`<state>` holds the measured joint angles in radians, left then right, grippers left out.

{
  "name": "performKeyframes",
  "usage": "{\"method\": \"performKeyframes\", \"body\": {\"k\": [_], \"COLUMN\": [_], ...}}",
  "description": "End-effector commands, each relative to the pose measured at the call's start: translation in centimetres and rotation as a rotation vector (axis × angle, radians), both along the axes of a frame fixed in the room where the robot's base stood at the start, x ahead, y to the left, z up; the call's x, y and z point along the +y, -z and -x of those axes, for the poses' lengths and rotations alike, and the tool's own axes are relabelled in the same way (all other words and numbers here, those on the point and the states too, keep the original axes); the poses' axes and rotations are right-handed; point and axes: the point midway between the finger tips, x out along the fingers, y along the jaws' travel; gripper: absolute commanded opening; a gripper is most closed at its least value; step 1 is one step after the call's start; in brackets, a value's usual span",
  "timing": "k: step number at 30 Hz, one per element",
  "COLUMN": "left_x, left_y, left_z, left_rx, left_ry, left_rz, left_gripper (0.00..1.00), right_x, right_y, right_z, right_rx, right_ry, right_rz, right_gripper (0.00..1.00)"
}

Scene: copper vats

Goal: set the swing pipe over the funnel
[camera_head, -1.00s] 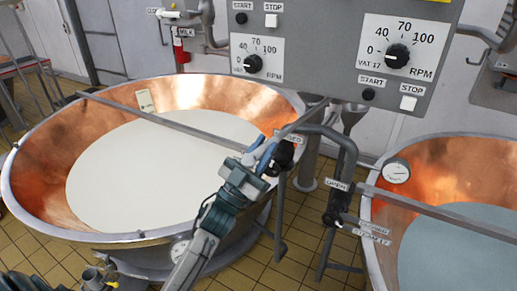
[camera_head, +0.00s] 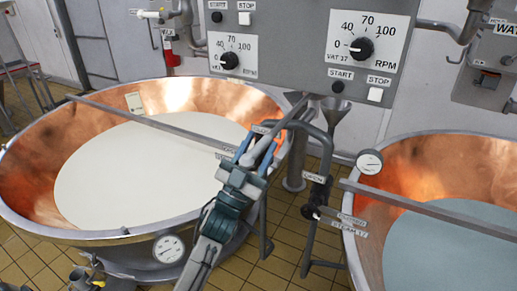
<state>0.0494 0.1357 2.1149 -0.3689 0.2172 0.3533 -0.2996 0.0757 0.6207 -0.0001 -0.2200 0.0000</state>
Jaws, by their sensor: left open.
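A grey metal funnel (camera_head: 336,106) opens upward just below the control panel, between the two vats. A slim grey pipe (camera_head: 292,113), which looks like the swing pipe, slants from beside the funnel down and left over the left vat's rim. It is beside the funnel, not over its mouth. My left gripper (camera_head: 256,152) is open, its two blue fingers on either side of the pipe's lower part. I cannot tell whether they touch it. The fingers and a small label hide some of the pipe. My right gripper is not in view.
The left copper vat (camera_head: 30,188) holds white liquid; the right copper vat (camera_head: 410,160) holds bluish liquid. A bent dark pipe (camera_head: 328,150) with a black valve knob stands between them. The control panel (camera_head: 290,55) hangs above. Tiled floor (camera_head: 275,250) shows between the vats.

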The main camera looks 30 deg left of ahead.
Motion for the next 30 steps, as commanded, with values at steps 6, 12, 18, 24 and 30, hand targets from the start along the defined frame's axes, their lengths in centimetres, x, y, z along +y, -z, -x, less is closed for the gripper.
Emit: {"method": "performKeyframes", "body": {"k": [6, 12, 18, 24, 30], "left_x": [0.0, 0.1, 0.6, 1.1, 1.5], "left_y": [0.1, 0.9, 3.3, 5.2, 6.6], "left_z": [0.0, 0.5, 2.3, 4.5, 6.2], "left_rx": [0.002, 0.002, 0.003, 0.004, 0.006], "left_ry": [0.000, 0.000, 0.001, 0.003, 0.002], "left_rz": [0.000, -0.001, -0.001, -0.001, -0.002], "left_gripper": [0.43, 0.43, 0.43, 0.43, 0.43], "right_x": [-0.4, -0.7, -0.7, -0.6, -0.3], "right_y": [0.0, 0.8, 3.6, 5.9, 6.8], "right_z": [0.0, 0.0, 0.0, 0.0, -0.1], "right_rx": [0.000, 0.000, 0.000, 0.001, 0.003], "right_ry": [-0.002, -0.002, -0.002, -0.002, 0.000], "right_rz": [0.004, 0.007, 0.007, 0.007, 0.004], "right_gripper": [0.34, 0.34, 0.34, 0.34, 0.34]}}
